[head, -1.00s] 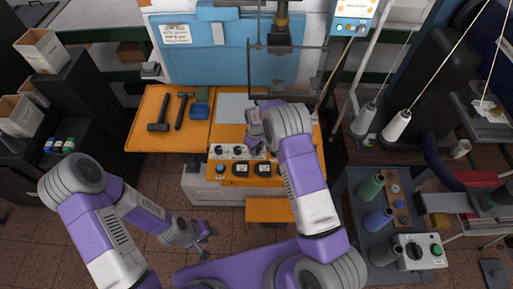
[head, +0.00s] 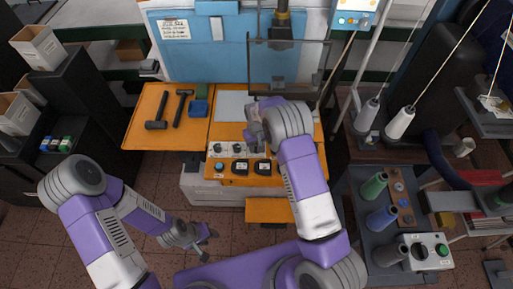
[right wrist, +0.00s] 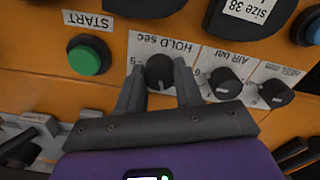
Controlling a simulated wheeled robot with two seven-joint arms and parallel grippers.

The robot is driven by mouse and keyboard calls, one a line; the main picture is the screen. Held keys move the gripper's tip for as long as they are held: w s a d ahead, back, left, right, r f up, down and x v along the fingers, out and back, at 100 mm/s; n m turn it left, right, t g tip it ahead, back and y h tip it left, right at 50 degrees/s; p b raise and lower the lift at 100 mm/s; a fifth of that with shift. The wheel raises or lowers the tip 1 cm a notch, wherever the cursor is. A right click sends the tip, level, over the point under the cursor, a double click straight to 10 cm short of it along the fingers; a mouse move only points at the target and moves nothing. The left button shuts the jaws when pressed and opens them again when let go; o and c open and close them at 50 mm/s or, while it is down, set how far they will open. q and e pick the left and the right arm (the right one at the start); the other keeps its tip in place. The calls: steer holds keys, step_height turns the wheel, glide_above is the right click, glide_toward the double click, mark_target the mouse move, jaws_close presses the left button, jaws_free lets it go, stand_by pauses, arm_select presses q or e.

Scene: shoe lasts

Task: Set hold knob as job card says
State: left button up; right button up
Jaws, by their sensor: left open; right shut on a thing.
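The hold knob (right wrist: 159,72) is a black round knob on the orange panel, under an upside-down "HOLD sec" label in the right wrist view. My right gripper (right wrist: 159,90) has one finger on each side of it and is shut on it. The knob's pointer setting is hard to make out. In the head view my right gripper (head: 250,138) and wrist cover the knob. My left gripper (head: 205,240) is open and empty, low over the floor, apart from the panel. A white card (head: 174,29) with text, too small to read, is on the blue machine front.
In the right wrist view, the green START button (right wrist: 88,55) is left of the hold knob, and the AIR bar knob (right wrist: 225,83) is close on its right. Hammers (head: 157,112) lie on the orange side table (head: 138,128). A spool cart (head: 352,240) stands right.

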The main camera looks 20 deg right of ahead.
steer(key=m+b, duration=0.1)
steer(key=m, duration=0.1)
steer(key=shift+m, duration=0.4)
steer(key=m+b, duration=0.1)
steer(key=m, duration=0.2)
steer(key=shift+m, duration=0.3)
steer(key=m, duration=0.3)
steer(key=shift+m, duration=1.8)
steer(key=o, duration=1)
steer(key=shift+o, duration=0.2)
